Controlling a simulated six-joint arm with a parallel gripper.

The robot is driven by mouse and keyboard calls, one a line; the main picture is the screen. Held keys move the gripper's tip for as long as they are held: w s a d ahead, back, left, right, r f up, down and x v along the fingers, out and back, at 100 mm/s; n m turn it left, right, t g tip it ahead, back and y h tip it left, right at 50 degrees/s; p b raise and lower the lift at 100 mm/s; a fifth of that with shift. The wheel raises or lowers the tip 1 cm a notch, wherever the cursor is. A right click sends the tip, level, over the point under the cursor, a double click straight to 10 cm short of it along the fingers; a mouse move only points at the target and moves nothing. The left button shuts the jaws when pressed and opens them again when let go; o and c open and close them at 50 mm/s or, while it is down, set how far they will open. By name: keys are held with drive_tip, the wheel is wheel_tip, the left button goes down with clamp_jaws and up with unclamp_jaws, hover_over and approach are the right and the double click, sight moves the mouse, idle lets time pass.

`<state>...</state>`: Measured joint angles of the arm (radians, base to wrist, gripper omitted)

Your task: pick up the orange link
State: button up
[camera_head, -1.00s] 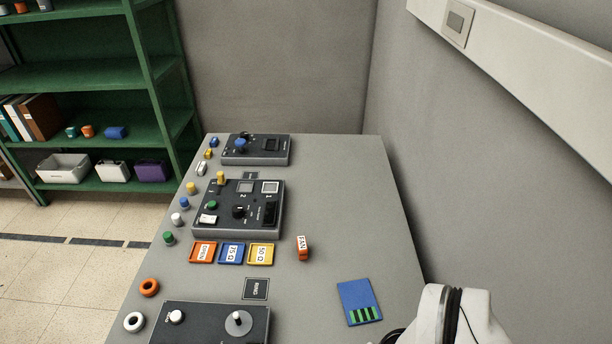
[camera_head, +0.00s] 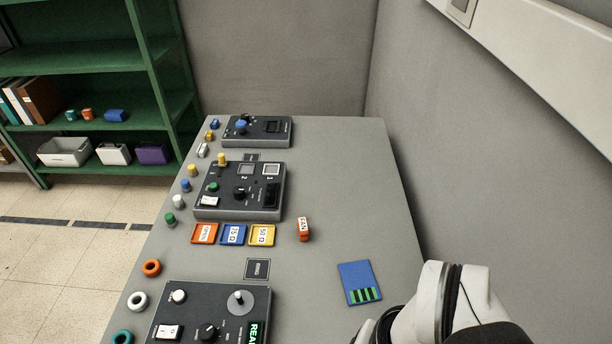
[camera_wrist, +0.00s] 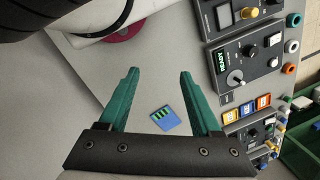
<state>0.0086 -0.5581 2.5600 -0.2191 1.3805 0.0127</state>
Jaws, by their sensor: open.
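Several orange things are in the head view, and I cannot tell for certain which is the link. An orange block marked FAN (camera_head: 304,229) stands on the table right of the trays. An orange ring (camera_head: 151,267) lies near the left edge; it also shows in the wrist view (camera_wrist: 289,69). A small orange-yellow piece (camera_head: 208,137) sits at the back left edge, between a blue and a white piece. My gripper (camera_wrist: 160,72) is open and empty, with green fingers spread above the table. It is apart from all of these. Its fingertips are outside the head view.
A blue card (camera_head: 359,283) lies on the table's right side. Orange (camera_head: 204,233), blue (camera_head: 233,234) and yellow (camera_head: 261,235) labelled trays sit before the middle panel (camera_head: 240,192). A front panel (camera_head: 210,310) shows READY. A wall stands close on the right.

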drive_tip(key=n+t, duration=0.7)
drive_tip(key=t, duration=0.6)
approach(303, 226)
drive_tip(key=shift+w+d+f, duration=0.4)
drive_tip(key=shift+w+f, duration=0.05)
drive_tip(key=shift+w, duration=0.15)
drive_tip(key=shift+w+a+f+n+y, duration=0.1)
drive_tip(key=shift+a+f+n+y, duration=0.05)
drive_tip(key=shift+a+n+y, duration=0.15)
drive_tip(key=shift+t, duration=0.3)
drive_tip(key=x, duration=0.7)
drive_tip(key=shift+w+f, duration=0.1)
drive_tip(key=shift+w, duration=0.1)
clamp_jaws()
